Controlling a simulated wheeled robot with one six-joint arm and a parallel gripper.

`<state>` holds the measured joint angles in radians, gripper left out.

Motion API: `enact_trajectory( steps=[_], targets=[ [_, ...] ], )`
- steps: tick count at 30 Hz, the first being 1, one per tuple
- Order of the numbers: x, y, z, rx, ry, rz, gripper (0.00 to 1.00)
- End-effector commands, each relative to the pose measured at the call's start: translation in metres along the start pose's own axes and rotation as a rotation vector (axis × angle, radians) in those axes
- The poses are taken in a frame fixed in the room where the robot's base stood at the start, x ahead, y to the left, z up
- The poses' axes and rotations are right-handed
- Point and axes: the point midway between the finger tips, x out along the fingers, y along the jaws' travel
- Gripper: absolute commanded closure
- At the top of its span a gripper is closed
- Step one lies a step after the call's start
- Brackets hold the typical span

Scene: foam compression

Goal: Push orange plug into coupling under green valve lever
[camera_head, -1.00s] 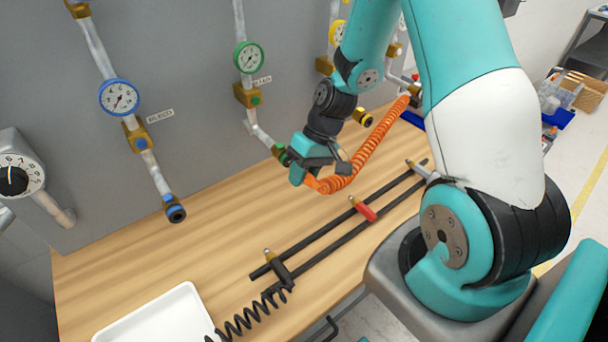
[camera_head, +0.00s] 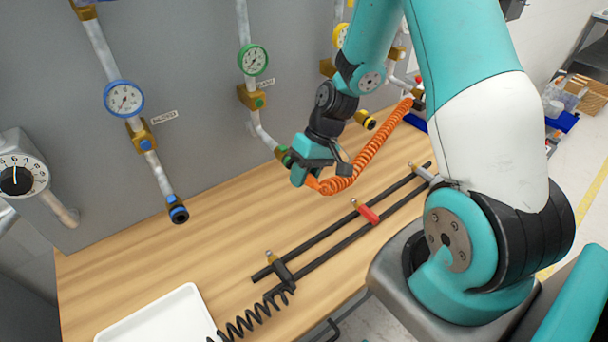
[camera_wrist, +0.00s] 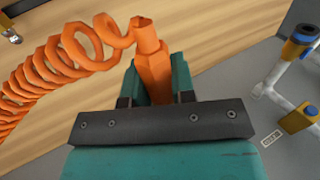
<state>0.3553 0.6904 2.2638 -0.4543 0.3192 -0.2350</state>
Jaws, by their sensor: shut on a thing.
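My gripper (camera_head: 304,172) is shut on the orange plug, which sits between the two fingers in the wrist view (camera_wrist: 152,72). A coiled orange hose (camera_head: 365,155) trails from it to the right. In the head view the gripper is right beside the green-ringed coupling (camera_head: 283,156), at the lower end of the pipe under the brass valve with the green lever (camera_head: 259,102). The plug's front end is hidden by my gripper, so I cannot tell whether it touches or enters the coupling. The coupling is not visible in the wrist view.
A blue-ringed coupling (camera_head: 178,212) hangs to the left and a yellow-ringed one (camera_head: 366,121) to the right. Black rails (camera_head: 325,240) on the bench hold a red plug (camera_head: 369,214) and a black plug (camera_head: 281,270). A white tray (camera_head: 160,318) stands front left.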

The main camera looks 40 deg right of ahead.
Motion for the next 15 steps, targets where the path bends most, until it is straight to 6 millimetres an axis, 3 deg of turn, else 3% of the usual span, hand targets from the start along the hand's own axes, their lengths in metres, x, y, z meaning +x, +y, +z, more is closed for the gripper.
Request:
enact_trajectory(
  steps=[15],
  targets=[
    [-0.0003, -0.0004, -0.0074, -0.002, 0.002, -0.001, 1.0]
  ],
)
